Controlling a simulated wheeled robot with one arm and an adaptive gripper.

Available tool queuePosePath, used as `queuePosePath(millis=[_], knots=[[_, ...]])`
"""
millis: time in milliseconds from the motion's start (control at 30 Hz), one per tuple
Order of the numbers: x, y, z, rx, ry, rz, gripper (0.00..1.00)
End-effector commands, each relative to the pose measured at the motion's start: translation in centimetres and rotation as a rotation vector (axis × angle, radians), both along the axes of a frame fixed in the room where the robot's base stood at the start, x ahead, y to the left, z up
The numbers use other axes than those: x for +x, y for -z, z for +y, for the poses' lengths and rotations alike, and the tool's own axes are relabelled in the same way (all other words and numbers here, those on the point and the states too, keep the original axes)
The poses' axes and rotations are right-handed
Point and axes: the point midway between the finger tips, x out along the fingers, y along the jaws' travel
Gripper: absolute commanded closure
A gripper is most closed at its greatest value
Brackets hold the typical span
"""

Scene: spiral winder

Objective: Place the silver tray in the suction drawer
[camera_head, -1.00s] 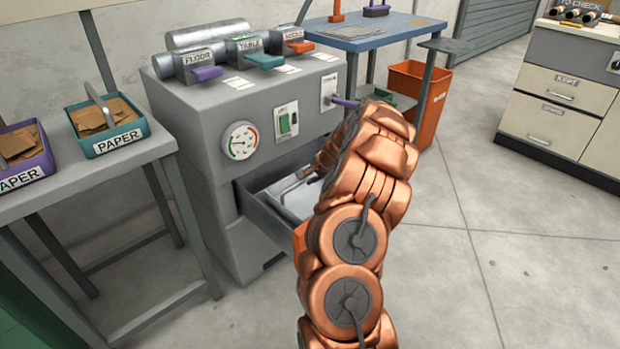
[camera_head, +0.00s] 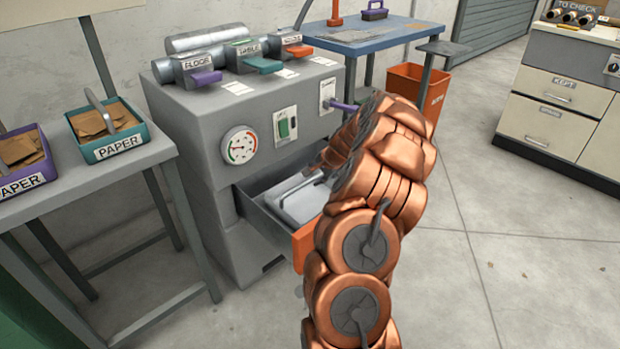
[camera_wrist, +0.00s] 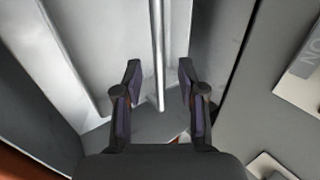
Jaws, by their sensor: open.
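The silver tray (camera_head: 302,203), with a thin handle over it, sits inside the pulled-out suction drawer (camera_head: 262,218). The drawer has an orange front and comes out of the grey machine. In the wrist view the tray's pale metal (camera_wrist: 92,38) fills the upper left, and its handle bar (camera_wrist: 157,50) runs between my two dark fingers. My gripper (camera_wrist: 159,78) is open, one finger on each side of the bar, with gaps visible. Whether the bar lies at fingertip depth I cannot tell.
The grey machine (camera_head: 205,125) carries a gauge, a green switch and several labelled levers. A table with PAPER baskets (camera_head: 105,130) stands left. An orange bin (camera_head: 418,88) stands behind my arm.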

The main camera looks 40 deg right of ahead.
Motion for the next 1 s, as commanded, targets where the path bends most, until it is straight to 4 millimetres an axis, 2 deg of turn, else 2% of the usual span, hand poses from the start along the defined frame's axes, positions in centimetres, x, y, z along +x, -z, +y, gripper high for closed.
queuePosePath(millis=[33, 333, 533, 767, 867, 967, 1000], knots=[[-0.6, -1.2, 0.0, -0.001, 0.001, -0.002, 0.6], [-3.3, -5.0, 0.1, -0.002, 0.0, -0.001, 0.6], [-4.1, -6.0, 0.1, -0.001, 0.0, 0.0, 0.6], [-4.0, -6.2, 0.8, -0.001, -0.016, 0.002, 0.6], [-3.2, -7.0, 3.7, -0.002, -0.087, 0.012, 0.6], [-2.3, -8.5, 9.3, -0.005, -0.226, 0.036, 0.6], [-2.2, -9.1, 11.9, -0.01, -0.294, 0.05, 0.6]])
